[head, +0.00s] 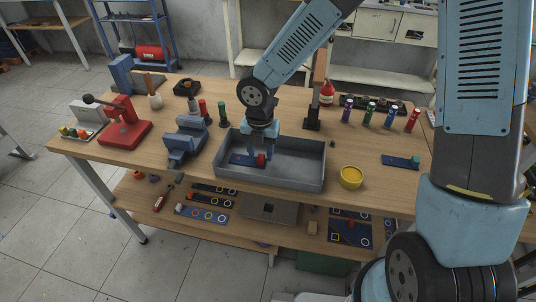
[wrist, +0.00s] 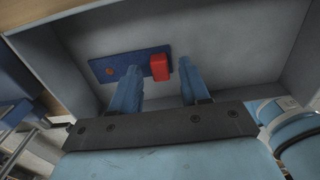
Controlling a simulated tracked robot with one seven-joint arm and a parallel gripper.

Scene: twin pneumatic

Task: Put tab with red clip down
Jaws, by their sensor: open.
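The tab with the red clip is a flat dark blue plate (head: 243,159) with a red block (head: 261,158) at its right end. It lies inside the grey tray (head: 300,178), towards the tray's left half. In the wrist view the blue plate (wrist: 118,65) also shows an orange-brown spot at its left, and the red clip (wrist: 159,67) stands at its right end. My gripper (head: 266,154) reaches down into the tray above the tab. In the wrist view its two blue fingers (wrist: 160,82) are apart, with the red clip between or just beyond their tips.
Tray walls surround my gripper. A yellow pot (head: 351,177) stands right of the tray, and another blue tab with a green clip (head: 401,161) lies farther right. A blue-grey vise (head: 185,142) is left of the tray. A red press (head: 124,125) stands farther left.

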